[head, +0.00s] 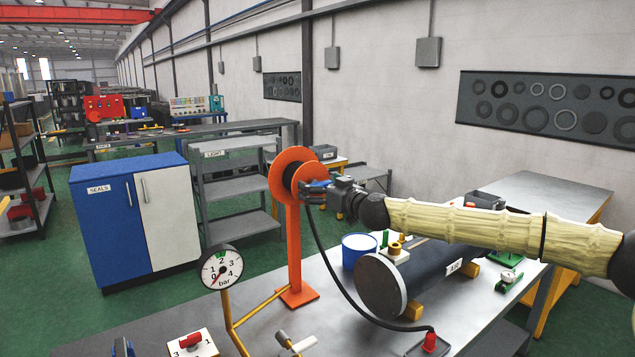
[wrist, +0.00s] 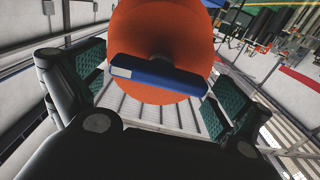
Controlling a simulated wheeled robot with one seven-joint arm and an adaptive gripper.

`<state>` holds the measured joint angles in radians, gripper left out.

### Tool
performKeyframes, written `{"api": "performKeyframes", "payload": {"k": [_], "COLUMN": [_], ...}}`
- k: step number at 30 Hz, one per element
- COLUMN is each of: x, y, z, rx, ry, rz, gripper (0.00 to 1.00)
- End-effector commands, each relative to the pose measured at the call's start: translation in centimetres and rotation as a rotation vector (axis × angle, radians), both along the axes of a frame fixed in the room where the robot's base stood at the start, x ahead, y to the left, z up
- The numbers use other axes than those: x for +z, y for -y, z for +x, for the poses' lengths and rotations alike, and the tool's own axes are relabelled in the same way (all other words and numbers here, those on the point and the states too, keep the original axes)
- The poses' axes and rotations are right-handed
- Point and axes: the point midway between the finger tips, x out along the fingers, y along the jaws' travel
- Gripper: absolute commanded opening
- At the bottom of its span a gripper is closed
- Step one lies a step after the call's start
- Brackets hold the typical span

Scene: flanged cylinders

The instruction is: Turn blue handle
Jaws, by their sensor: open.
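A blue bar handle (wrist: 158,77) lies across the front of an orange disc in the wrist view, tilted slightly down to the right. Its left end has a pale patch. The orange disc belongs to a hose reel (head: 296,171) on an orange post in the head view. My gripper (wrist: 150,84) is open, with one green-padded finger off each end of the handle. Whether the pads touch it I cannot tell. In the head view my gripper (head: 316,188) is right in front of the reel and covers most of the handle.
A black hose (head: 330,268) hangs from the reel to a red fitting on the bench (head: 335,335). A gauge (head: 221,267), a dark air cylinder (head: 430,268) and a blue container (head: 358,249) stand nearby. A red-knobbed switch (head: 193,343) is at the front left.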

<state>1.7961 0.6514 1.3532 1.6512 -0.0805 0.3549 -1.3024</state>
Motion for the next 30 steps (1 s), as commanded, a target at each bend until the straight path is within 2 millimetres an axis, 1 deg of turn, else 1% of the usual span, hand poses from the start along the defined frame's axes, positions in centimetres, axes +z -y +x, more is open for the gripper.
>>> {"api": "performKeyframes", "payload": {"k": [6, 14, 15, 17, 18, 20, 21, 30], "x": [-0.04, -0.05, -0.05, -0.05, -0.05, -0.05, -0.05, -0.20], "y": [-0.54, -0.56, -0.56, -0.54, -0.53, -0.53, -0.51, -0.46], "z": [0.82, 0.89, 0.88, 0.88, 0.89, 0.89, 0.89, 0.92], "rx": [0.000, -0.001, -0.001, -0.001, -0.001, -0.001, -0.001, -0.002], "ry": [-0.002, -0.001, -0.001, -0.001, -0.001, -0.001, -0.001, -0.009], "rz": [0.001, 0.001, 0.001, 0.001, 0.001, 0.001, 0.001, 0.012], "gripper": [1.00, 1.00, 0.98, 0.87, 0.80, 0.69, 0.65, 0.65]}}
